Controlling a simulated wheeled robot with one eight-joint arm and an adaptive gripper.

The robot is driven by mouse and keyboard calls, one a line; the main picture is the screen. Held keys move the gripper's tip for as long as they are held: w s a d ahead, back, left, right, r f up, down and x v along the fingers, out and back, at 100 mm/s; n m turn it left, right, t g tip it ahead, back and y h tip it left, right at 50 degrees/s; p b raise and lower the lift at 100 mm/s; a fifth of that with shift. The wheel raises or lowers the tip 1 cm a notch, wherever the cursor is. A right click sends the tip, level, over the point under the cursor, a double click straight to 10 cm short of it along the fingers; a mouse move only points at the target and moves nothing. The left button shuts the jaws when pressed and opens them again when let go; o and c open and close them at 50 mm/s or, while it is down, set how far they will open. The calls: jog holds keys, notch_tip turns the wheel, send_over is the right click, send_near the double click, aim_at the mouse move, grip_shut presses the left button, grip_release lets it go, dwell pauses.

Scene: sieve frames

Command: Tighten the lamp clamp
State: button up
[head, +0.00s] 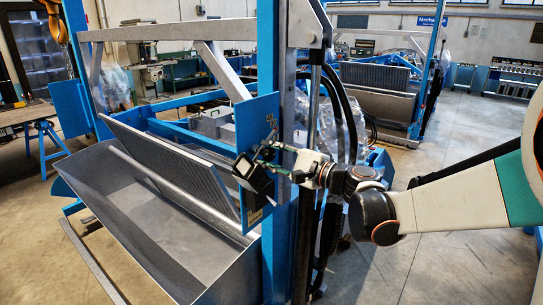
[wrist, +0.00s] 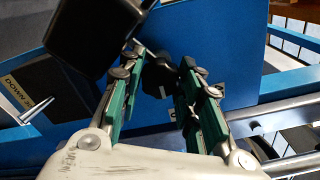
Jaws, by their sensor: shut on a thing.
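A black, boxy lamp (head: 254,180) is mounted on a blue upright plate (head: 257,122) of the machine in the head view. The lamp (wrist: 95,35) also shows at the upper left of the wrist view. A small dark clamp knob (wrist: 160,80) sits in front of the blue plate, beside the lamp. My gripper (wrist: 168,72) has green-padded fingers on either side of this knob and is shut on it. In the head view my gripper (head: 262,158) reaches in from the right, just above and beside the lamp. The clamp's other parts are mostly hidden by the fingers and lamp.
A grey metal trough (head: 150,215) with a perforated screen (head: 175,155) lies left of the plate. A label (wrist: 30,85) is left of the fingers in the wrist view. Open floor (head: 450,260) lies at right.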

jog(key=o, duration=0.8)
jog(key=v, duration=1.2)
